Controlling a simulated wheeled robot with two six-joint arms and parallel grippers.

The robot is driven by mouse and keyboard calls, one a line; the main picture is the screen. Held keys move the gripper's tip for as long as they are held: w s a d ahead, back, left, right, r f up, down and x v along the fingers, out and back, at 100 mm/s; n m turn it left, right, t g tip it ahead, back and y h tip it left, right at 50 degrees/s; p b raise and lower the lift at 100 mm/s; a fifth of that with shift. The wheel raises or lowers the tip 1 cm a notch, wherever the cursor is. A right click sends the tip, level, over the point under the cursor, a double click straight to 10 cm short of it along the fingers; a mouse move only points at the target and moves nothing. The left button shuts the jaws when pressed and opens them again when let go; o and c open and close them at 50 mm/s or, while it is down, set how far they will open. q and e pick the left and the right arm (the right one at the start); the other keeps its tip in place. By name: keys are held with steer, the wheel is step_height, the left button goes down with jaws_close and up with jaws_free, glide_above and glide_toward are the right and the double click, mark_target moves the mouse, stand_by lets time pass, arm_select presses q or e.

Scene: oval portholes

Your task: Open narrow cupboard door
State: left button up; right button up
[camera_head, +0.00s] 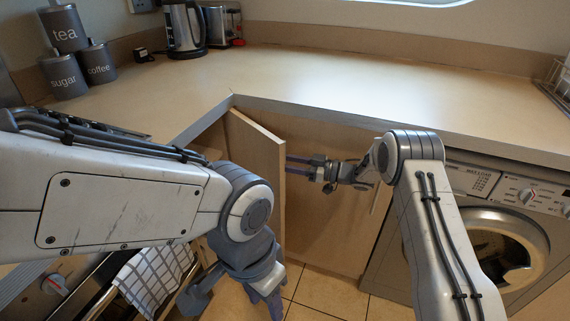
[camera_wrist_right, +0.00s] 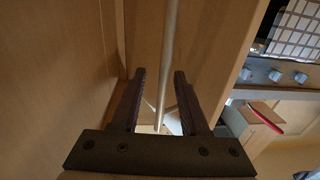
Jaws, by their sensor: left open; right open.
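The narrow cupboard door (camera_head: 257,158) stands ajar below the corner of the worktop, in the middle of the head view. Its free edge swings out toward me. My right gripper (camera_head: 303,166) is open just to the right of the door, with its fingers pointing left at the door. In the right wrist view, a pale vertical strip (camera_wrist_right: 168,70) shows between the open fingers of the right gripper (camera_wrist_right: 158,95). My left gripper (camera_head: 264,300) hangs open, pointing down, lower in front of the door.
A washing machine (camera_head: 505,235) stands to the right. An oven with a knob (camera_head: 55,284) and a hanging checked towel (camera_head: 152,277) are at the lower left. The worktop (camera_head: 330,80) holds canisters and a kettle (camera_head: 184,28). Tiled floor (camera_head: 325,293) lies below.

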steer(key=s+d+r+p, duration=0.2)
steer(key=s+d+r, duration=0.3)
steer(key=d+r, duration=0.5)
steer(key=shift+s+d+r, duration=0.15)
steer(key=shift+s, duration=0.1)
